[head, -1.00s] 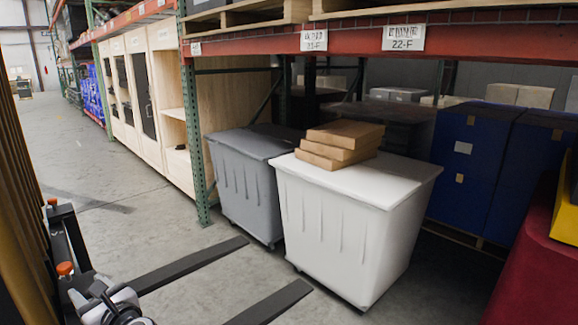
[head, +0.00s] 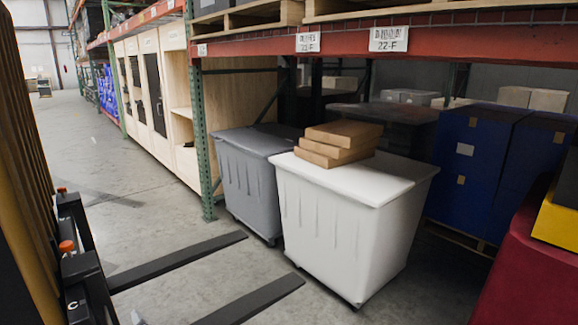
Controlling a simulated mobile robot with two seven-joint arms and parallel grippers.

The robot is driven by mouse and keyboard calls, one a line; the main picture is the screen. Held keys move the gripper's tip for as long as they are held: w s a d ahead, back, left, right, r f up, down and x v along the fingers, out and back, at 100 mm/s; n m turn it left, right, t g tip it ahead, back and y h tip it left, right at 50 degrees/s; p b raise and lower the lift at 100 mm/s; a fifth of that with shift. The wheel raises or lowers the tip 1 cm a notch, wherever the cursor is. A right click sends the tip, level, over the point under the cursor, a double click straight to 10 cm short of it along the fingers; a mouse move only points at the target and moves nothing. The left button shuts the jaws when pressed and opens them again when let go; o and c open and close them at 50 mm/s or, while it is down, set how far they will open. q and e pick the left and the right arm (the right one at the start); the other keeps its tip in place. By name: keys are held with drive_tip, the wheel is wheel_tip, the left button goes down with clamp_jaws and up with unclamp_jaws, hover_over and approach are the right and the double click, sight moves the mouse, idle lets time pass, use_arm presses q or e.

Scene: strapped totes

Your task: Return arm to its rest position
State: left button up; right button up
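Neither of my grippers shows clearly in the head view. Only a thin pale sliver shows at the bottom edge on the left, too small to tell what part it is. A white tote (head: 340,235) with a lid stands on casters in front of the rack. Several flat brown cardboard boxes (head: 338,145) lie stacked on its lid. A grey tote (head: 250,180) stands beside it on the left. Nothing is seen held.
Two dark forks (head: 185,262) extend over the floor at lower left, beside black and yellow machine parts (head: 25,180). A green rack post (head: 198,120) stands left of the totes. Blue boxes (head: 468,165) and a red object (head: 525,265) are at right. The left aisle is clear.

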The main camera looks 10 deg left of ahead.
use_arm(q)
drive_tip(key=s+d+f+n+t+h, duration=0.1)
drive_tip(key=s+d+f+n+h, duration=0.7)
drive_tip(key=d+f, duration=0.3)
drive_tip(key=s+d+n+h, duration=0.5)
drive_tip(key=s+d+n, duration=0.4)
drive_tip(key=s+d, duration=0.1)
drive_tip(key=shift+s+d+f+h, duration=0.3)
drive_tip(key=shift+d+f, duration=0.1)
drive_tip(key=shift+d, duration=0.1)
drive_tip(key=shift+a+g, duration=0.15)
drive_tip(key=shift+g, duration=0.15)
